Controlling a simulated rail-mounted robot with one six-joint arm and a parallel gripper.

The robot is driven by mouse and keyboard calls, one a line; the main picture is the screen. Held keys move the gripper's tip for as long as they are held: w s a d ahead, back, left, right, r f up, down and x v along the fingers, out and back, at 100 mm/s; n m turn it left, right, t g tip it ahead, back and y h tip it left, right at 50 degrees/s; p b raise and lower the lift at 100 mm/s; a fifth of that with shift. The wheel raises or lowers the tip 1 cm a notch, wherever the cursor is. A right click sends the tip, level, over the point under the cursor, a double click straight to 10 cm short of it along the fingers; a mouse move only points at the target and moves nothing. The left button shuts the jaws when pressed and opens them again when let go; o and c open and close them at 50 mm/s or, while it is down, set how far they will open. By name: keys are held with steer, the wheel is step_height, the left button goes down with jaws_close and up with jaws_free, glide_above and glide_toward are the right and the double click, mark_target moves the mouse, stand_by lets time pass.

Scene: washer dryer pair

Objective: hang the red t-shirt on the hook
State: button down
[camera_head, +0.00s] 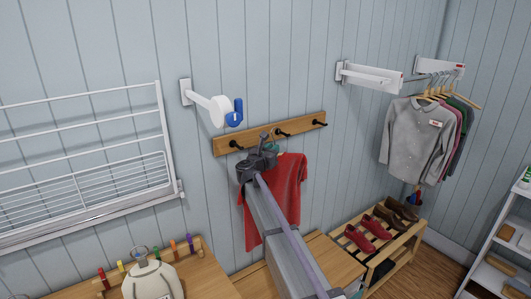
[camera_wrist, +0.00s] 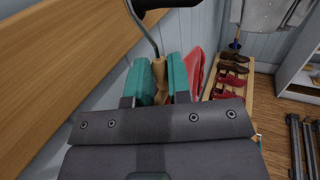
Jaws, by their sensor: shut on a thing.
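The red t-shirt (camera_head: 287,185) hangs on a wooden hanger in front of the wall, below the wooden hook rail (camera_head: 302,129). The rail carries black hooks, one at the left (camera_head: 235,145), one in the middle (camera_head: 281,134) and one at the right (camera_head: 317,122). My gripper (camera_head: 268,147) is shut on the hanger. In the wrist view its teal pads (camera_wrist: 160,80) grip the wooden hanger neck (camera_wrist: 159,72). The hanger's metal hook (camera_wrist: 144,28) rises toward a dark hook (camera_wrist: 165,3) at the top edge; whether they touch I cannot tell. The shirt (camera_wrist: 192,72) is partly hidden behind the gripper.
A white drying rack (camera_head: 85,165) is on the wall at left. A white wall arm with a blue piece (camera_head: 235,113) juts out left of the rail. Hanging clothes (camera_head: 415,138) and a shoe rack (camera_head: 400,245) stand right. A wooden surface (camera_head: 195,275) lies below.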

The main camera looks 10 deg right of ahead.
mark_target(281, 159)
steer(key=shift+w+d, duration=0.45)
steer(key=shift+d, duration=0.35)
steer(key=shift+w+d, duration=0.4)
steer(key=shift+d, duration=0.4)
steer(key=shift+w+d+f+b, duration=0.1)
steer(key=shift+d+f+b, duration=0.1)
steer(key=shift+f+b, duration=0.5)
steer(key=shift+w+d+f+b, duration=0.1)
steer(key=shift+d+f+b, duration=0.05)
steer(key=shift+f+b, duration=0.5)
steer(key=shift+r, duration=0.1)
